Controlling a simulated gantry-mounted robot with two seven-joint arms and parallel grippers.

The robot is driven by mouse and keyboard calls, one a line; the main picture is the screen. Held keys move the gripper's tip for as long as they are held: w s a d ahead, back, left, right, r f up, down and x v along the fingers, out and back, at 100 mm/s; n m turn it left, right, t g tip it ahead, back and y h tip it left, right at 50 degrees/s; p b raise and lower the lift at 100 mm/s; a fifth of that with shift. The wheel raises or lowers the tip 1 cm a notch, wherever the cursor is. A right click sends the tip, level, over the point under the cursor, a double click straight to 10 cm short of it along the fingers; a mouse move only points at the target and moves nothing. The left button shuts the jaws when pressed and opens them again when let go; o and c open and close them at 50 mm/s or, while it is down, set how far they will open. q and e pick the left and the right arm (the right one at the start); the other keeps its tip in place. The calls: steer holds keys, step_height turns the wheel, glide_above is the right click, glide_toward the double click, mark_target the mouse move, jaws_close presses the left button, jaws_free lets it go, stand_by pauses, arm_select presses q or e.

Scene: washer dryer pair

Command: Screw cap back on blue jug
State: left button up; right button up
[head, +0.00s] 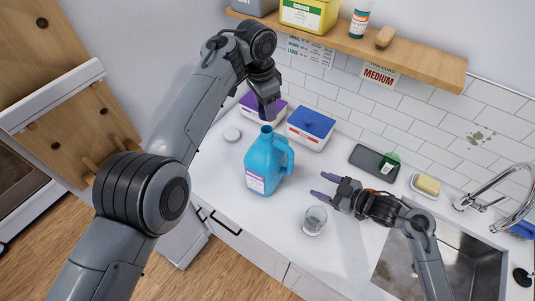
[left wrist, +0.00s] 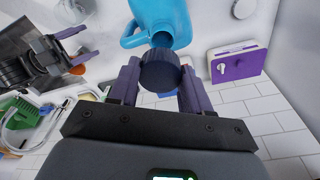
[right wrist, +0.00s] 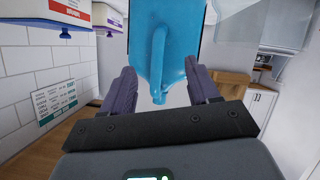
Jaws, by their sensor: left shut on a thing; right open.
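The blue jug (head: 264,163) stands upright on the white counter, its handle toward the right; its neck (left wrist: 161,38) shows in the left wrist view. My left gripper (head: 268,108) is above the jug's mouth, pointing down. It is shut on a dark ribbed cap (left wrist: 160,70), which sits between its purple fingers. The cap is at or just above the mouth; I cannot tell whether they touch. My right gripper (head: 328,189) is open and empty, low over the counter to the right of the jug. The right wrist view shows the jug (right wrist: 165,45) beyond its open fingers.
A clear glass (head: 314,220) stands near my right gripper. Two tubs, one purple-lidded (head: 261,107) and one blue-lidded (head: 311,126), stand behind the jug. A white round item (head: 232,135) lies left. A dark tray (head: 374,163), soap dish (head: 427,187) and sink (head: 440,258) are right.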

steer(key=shift+w, duration=0.2)
steer(key=shift+s, duration=0.1)
steer(key=shift+f, duration=0.1)
steer(key=x, duration=1.2)
stand_by(0.3)
jaws_close()
